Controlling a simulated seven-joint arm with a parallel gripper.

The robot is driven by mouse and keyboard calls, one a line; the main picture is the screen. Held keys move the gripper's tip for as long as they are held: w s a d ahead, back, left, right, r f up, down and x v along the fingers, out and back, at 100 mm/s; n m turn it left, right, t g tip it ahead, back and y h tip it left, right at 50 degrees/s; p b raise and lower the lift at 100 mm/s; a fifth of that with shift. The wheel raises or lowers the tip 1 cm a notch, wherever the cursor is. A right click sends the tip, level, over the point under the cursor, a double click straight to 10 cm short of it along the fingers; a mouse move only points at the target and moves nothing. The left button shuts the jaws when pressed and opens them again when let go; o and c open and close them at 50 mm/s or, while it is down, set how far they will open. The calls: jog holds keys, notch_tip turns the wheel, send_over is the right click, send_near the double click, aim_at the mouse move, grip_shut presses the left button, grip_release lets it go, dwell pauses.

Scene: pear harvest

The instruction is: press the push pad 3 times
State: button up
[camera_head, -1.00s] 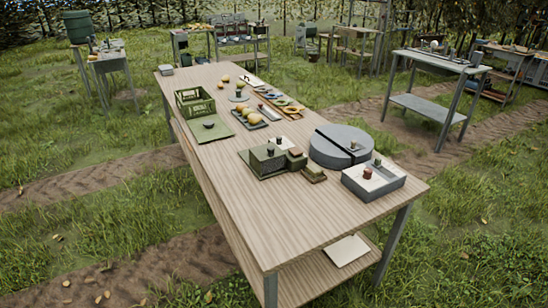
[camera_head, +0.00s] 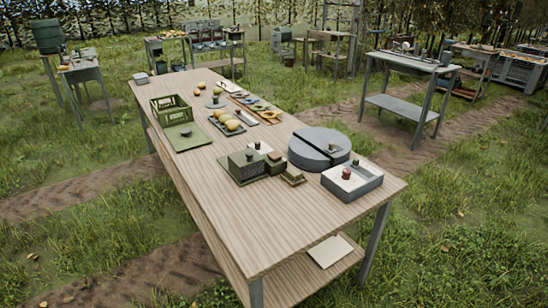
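My gripper is not in view. I cannot tell for certain which item is the push pad. On the wooden table (camera_head: 255,225), a green box (camera_head: 243,165) stands near the middle, with small green blocks (camera_head: 275,163) and a low brown stepped block (camera_head: 293,177) to its right. A flat green board (camera_head: 196,141) with a small dark piece on it lies in front of the green crate (camera_head: 165,113). These parts are too small to make out any pad's surface.
A round grey drum (camera_head: 306,155) and a grey open box (camera_head: 362,191) with a red knob stand at the right. The near part of the tabletop is clear. Other tables stand on the grass behind.

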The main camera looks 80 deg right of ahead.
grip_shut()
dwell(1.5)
